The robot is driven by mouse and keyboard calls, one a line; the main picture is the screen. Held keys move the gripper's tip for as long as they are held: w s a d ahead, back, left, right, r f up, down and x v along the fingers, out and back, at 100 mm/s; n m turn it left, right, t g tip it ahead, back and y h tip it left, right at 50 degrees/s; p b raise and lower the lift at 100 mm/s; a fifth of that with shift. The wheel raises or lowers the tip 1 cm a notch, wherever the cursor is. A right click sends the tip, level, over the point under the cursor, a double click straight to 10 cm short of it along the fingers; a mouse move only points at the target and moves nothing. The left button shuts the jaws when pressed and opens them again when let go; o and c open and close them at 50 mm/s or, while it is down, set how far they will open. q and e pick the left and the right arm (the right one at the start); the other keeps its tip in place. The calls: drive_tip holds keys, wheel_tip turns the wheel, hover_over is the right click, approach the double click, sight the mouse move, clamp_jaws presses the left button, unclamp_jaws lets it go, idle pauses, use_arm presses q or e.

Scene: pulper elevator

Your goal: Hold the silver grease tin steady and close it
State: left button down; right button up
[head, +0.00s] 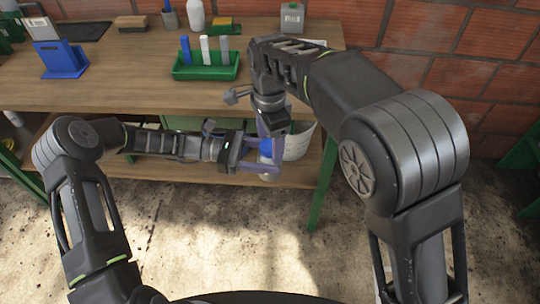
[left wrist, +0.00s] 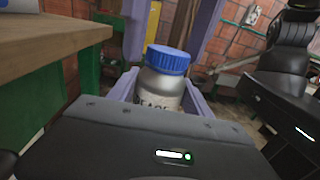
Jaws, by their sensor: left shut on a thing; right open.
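The silver grease tin (left wrist: 160,88) stands upright in the left wrist view, with part of its dark label showing. In the head view only a bit of the tin shows among the purple fingers. Its blue lid (left wrist: 168,59) sits on top; I cannot tell how tight it is. My left gripper (head: 258,168) is shut on the tin's body, one purple finger on each side. My right gripper (head: 270,138) points down from above the tin, open, with its purple fingers on either side of the lid in the left wrist view. Whether they touch it is unclear.
A wooden workbench (head: 130,75) with a lower shelf (head: 205,172) stands ahead. A white bucket (head: 299,142) is just behind the tin. A green tray (head: 205,72) with upright bars and a blue holder (head: 60,62) stand on the bench top. A green bench leg (head: 325,185) is at right.

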wheel_tip(320, 180, up, 8)
drive_tip(key=shift+f, duration=0.25)
idle(0.4)
drive_tip(key=shift+f, duration=0.1)
